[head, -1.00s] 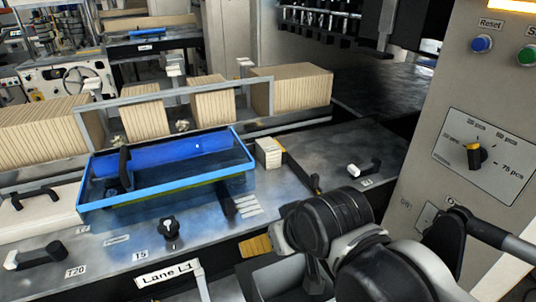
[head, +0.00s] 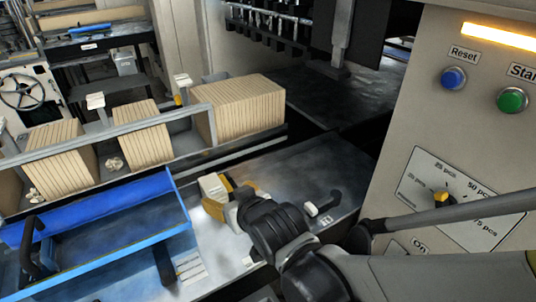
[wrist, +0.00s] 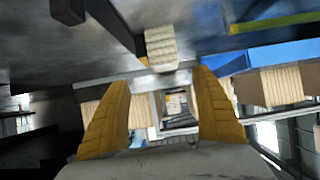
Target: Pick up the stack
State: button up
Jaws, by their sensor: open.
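A small cream stack (head: 213,188) of thin layers stands on the metal table, right of the blue tray (head: 183,203). In the wrist view the stack (wrist: 160,46) shows ahead of the fingertips, roughly centred between them. My gripper (head: 230,192) is low over the table at the stack's right side. Its yellow fingers are spread, with nothing between them in the wrist view (wrist: 163,80). The lower right of the stack is partly hidden by a finger in the head view.
Larger kraft stacks (head: 245,107) stand behind a grey rail (head: 150,130). A black lever (head: 325,204) is right of my gripper. The control panel (head: 455,140) with buttons and a dial is at the right. Bare table lies behind my gripper.

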aim_at(212, 185)
jog(key=x, duration=0.2)
jog(key=a+b+x, duration=0.1)
jog(key=x, duration=0.2)
jog(key=shift+a+b, duration=0.2)
jog(key=shift+b, duration=0.1)
jog(key=x, duration=0.3)
jog(key=b+x, duration=0.1)
jog(key=x, duration=0.1)
jog(key=shift+w+a+r+b, duration=0.15)
jog(key=shift+w+b, duration=0.15)
jog(key=shift+w, duration=0.2)
jog(key=shift+c, duration=0.2)
jog(key=c, duration=1.4)
